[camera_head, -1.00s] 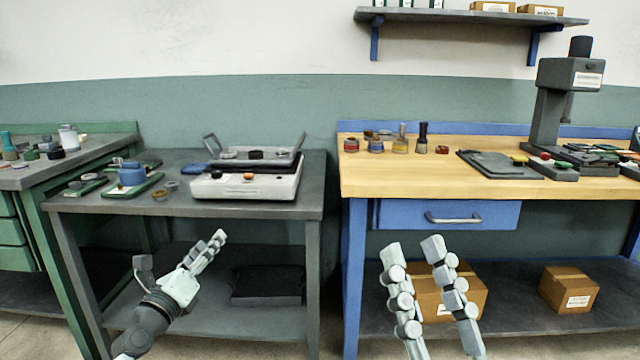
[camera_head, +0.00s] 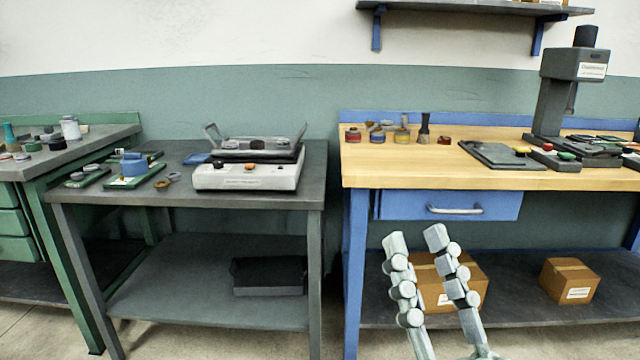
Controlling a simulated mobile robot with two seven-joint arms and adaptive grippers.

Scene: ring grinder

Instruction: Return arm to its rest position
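My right gripper (camera_head: 415,240) is at the bottom right of the head view, in front of the wooden bench and its lower shelf. Its two fingers point up and stand apart with nothing between them. It touches nothing that I can see. My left gripper and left arm do not show. The ring grinder (camera_head: 246,177), a pale box with knobs and a dark top, sits on the grey table (camera_head: 310,190) left of my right gripper.
The wooden bench (camera_head: 400,174) has a blue drawer (camera_head: 490,207), several small jars and a dark press (camera_head: 550,95). Cardboard boxes (camera_head: 568,281) sit on its lower shelf. A green bench (camera_head: 75,152) stands at far left. The floor before the grey table is clear of my arms.

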